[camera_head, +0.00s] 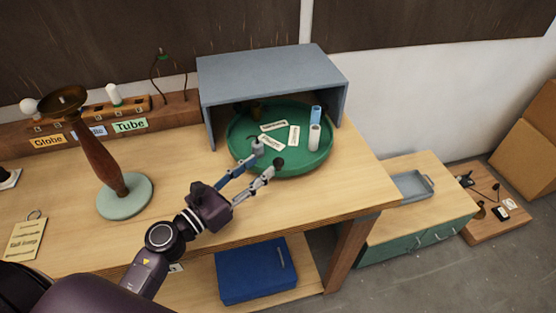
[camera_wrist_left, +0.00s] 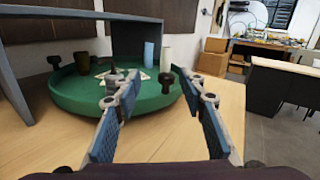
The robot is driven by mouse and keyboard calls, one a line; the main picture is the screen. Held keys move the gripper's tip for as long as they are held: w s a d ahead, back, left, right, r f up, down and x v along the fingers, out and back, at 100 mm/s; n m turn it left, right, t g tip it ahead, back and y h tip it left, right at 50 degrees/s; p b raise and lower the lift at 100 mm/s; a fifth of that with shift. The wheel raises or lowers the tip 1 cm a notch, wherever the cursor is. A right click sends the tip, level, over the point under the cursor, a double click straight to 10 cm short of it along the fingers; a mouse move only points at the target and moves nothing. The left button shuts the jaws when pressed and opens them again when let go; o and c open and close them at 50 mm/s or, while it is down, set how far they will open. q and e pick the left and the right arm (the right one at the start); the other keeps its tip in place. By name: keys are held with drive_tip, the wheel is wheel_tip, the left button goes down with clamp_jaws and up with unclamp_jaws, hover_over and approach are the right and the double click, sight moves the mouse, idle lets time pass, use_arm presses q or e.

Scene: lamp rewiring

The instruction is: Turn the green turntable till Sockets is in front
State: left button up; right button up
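The green turntable (camera_head: 240,152) sits on the workbench under a grey open-fronted hood. Three white labels (camera_head: 294,136) lie on it, their words too small to read. A blue cylinder (camera_head: 315,114) and a pale cylinder (camera_head: 314,137) stand at its right side. A dark knob (camera_head: 278,162) stands at its front rim; it also shows in the left wrist view (camera_wrist_left: 165,78). My left gripper (camera_head: 263,161) is open at the front rim, and the knob appears between its fingers in the wrist view. Contact cannot be told. My right gripper is out of view.
The grey hood (camera_head: 272,75) covers the turntable's back and sides. A lamp stand (camera_head: 100,160) with a pale round base is at the left. A rack with Globe and Tube labels (camera_head: 130,125) lies along the back. The bench front is clear right of my arm.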

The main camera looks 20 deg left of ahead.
sight(275, 163)
use_arm(q)
drive_tip(key=shift+s+d+f+m+g, duration=0.2)
drive_tip(key=shift+s+f+m+g, duration=0.1)
drive_tip(key=shift+s+f+m, duration=0.25)
drive_tip(key=shift+w+d+m, duration=0.1)
drive_tip(key=shift+d+m, duration=0.05)
drive_tip(key=shift+m, duration=0.1)
drive_tip(key=shift+w+d+p, duration=0.15)
drive_tip(key=shift+w+p, duration=0.15)
drive_tip(key=shift+w, duration=0.05)
drive_tip(key=p+x, duration=0.2)
drive_tip(key=x, duration=0.4)
drive_tip(key=shift+d, duration=0.1)
drive_tip(key=shift+w+d, duration=0.2)
drive_tip(key=shift+w, duration=0.15)
drive_tip(key=shift+c, duration=0.4)
clamp_jaws()
